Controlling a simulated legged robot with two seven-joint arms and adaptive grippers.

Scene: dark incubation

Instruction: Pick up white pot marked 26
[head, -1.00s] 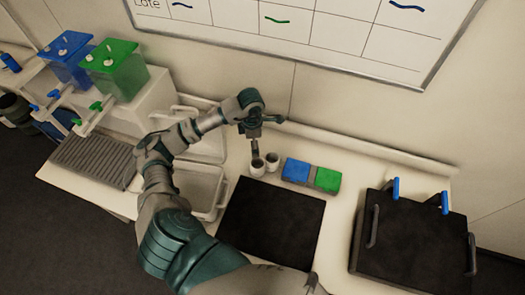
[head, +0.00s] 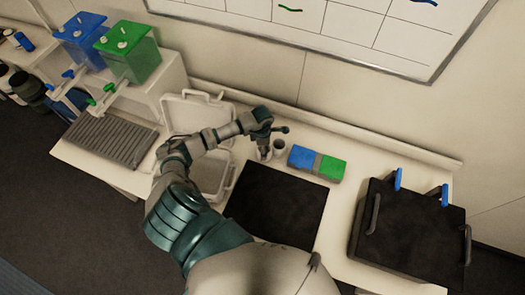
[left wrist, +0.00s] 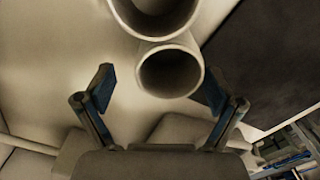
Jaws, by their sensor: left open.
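Two small white open-topped pots stand side by side on the bench, left of the blue and green blocks. In the head view, the left pot (head: 264,154) is partly hidden by my left gripper (head: 266,143), and the right pot (head: 279,147) is clearer. In the left wrist view, the nearer pot (left wrist: 170,72) sits between and a little beyond the fingertips of my open left gripper (left wrist: 159,88). The other pot (left wrist: 150,15) is cut by the top edge, touching or nearly touching it. No number 26 is readable. My right gripper is not in view.
A blue block (head: 302,157) and green block (head: 330,167) stand right of the pots. A black mat (head: 277,208) lies in front. A black lidded box (head: 410,230) stands at right. Blue and green tanks (head: 128,52) are back left.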

